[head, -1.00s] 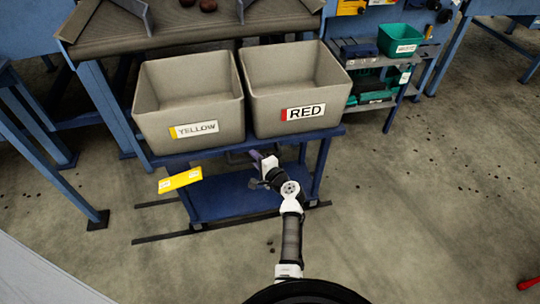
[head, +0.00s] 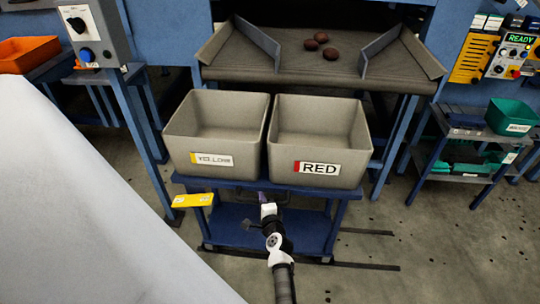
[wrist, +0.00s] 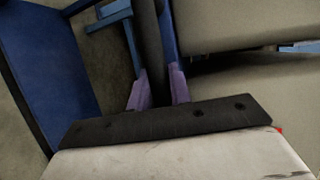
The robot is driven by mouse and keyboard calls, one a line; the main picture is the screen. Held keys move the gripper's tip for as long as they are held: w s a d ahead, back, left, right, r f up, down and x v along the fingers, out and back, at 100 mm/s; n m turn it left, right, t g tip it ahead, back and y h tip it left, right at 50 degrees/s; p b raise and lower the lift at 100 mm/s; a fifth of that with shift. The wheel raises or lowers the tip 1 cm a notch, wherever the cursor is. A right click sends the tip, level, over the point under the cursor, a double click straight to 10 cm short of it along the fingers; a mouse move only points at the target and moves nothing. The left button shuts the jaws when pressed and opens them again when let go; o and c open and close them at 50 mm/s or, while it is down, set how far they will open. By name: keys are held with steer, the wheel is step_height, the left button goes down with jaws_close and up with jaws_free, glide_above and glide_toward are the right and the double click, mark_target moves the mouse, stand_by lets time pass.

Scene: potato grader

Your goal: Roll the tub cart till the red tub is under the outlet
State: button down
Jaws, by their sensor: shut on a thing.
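The blue tub cart (head: 240,236) stands on floor rails in front of the grader and carries two grey tubs. The left one is the yellow tub (head: 212,177), labelled YELLOW. The right one is the red tub (head: 318,183), labelled RED. The outlet (head: 290,66) is a sloping grey deck behind and above the tubs. The red tub lines up with the gap between its two guide plates, just below its front edge. My gripper (head: 264,198) is at the cart's front, below the tubs. In the wrist view its purple fingers (wrist: 160,92) are shut on a dark cart bar (wrist: 152,48).
Several potatoes (head: 320,45) lie on the outlet deck. A yellow tag (head: 192,200) sticks out at the cart's left front. A shelf with a green bin (head: 510,117) stands right. A control box (head: 90,35) stands left. The rails (head: 370,266) run free to the cart's right.

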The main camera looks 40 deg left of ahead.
steer(key=shift+s+a, duration=0.4)
steer(key=shift+a, duration=0.15)
steer(key=c, duration=1.3)
jaws_free()
steer(key=shift+a, duration=0.15)
